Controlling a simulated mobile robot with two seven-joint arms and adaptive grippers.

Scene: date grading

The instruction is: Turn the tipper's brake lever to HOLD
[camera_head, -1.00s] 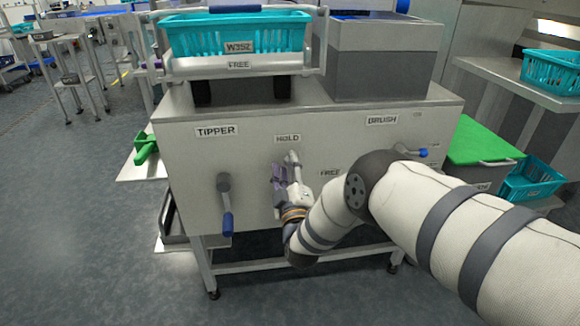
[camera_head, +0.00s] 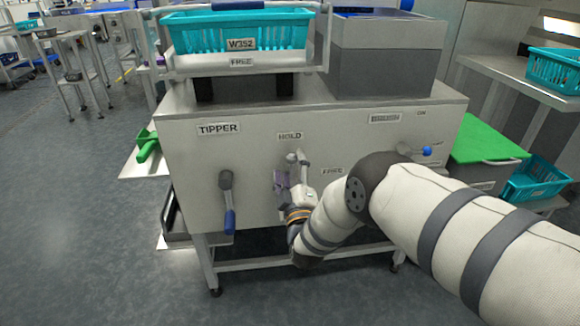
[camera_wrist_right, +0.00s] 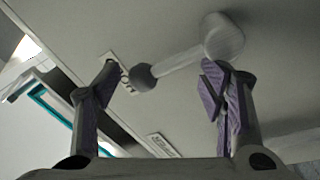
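The brake lever (camera_head: 292,158) is on the front of the grey cabinet, just under the HOLD label (camera_head: 290,136). The FREE label (camera_head: 332,171) is lower right of it. In the right wrist view, the lever (camera_wrist_right: 180,64) runs from a round pale hub to a dark knob, whose end points at a label partly hidden behind a fingertip. My right gripper (camera_head: 289,178) is at the lever; in its wrist view the fingers (camera_wrist_right: 160,82) are wide apart, with the knob between them and no clear grip. The hub is partly hidden in the head view. My left gripper is out of view.
A blue-handled crank (camera_head: 228,205) hangs below the TIPPER label (camera_head: 218,128). A blue-knobbed lever (camera_head: 426,151) sits by the BRUSH label, close to my right arm. A teal crate (camera_head: 240,32) stands in the tipper frame above.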

